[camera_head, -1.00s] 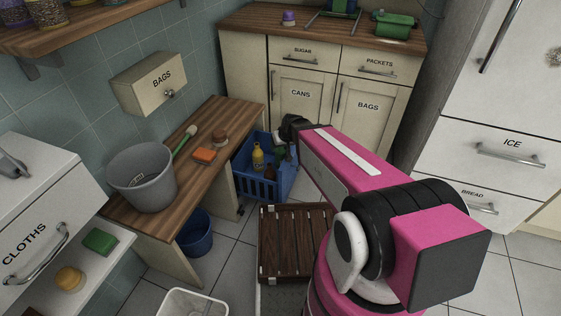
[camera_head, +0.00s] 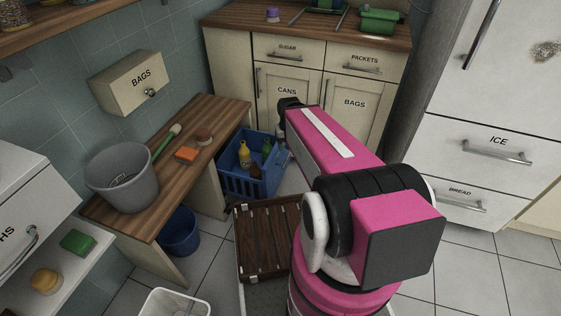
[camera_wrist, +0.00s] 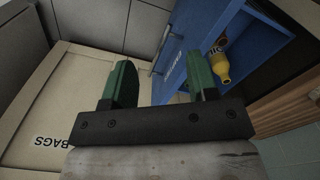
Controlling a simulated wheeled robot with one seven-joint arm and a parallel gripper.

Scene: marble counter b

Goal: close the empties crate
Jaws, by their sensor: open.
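The blue empties crate (camera_head: 240,187) stands on the floor beyond the wooden bench, its top uncovered. It holds a yellow bottle (camera_head: 244,156), a green bottle (camera_head: 266,147) and a brown one. In the head view my arm hides the gripper.
Cream cabinets (camera_head: 292,95) stand behind, the fridge (camera_head: 495,150) at right. Tiled floor is open at lower right.

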